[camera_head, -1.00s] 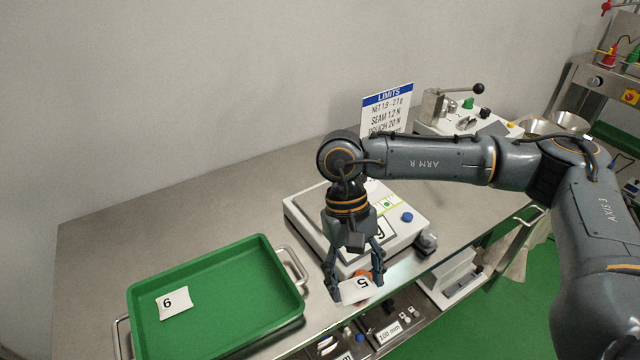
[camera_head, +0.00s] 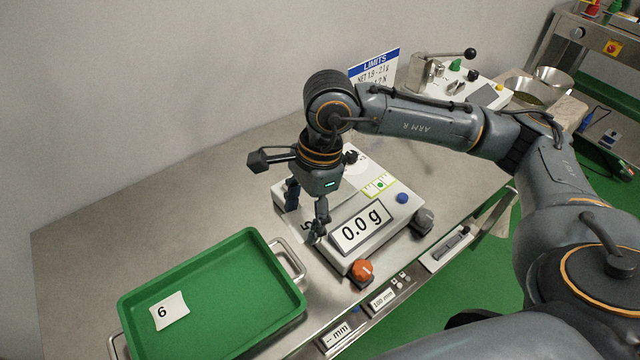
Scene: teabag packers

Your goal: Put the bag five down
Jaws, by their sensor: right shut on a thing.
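My right gripper (camera_head: 303,222) points down over the left side of the scale, between the scale and the tray. It is shut on bag five (camera_head: 306,228), a white bag whose "5" shows only in part behind the fingers. Whether the bag touches the scale or the table cannot be told. The scale (camera_head: 378,228) is a white box whose display reads 0.0 g. The green tray (camera_head: 225,262) stands to the left with the bag marked 6 (camera_head: 169,311) lying flat in it. My left gripper is out of view.
A "LIMITS" sign (camera_head: 374,66) and a lever device (camera_head: 445,75) stand behind the scale. An orange knob (camera_head: 362,268) is at the scale's front corner. The steel table (camera_head: 150,215) is clear behind the tray. Metal bowls (camera_head: 552,78) stand at the far right.

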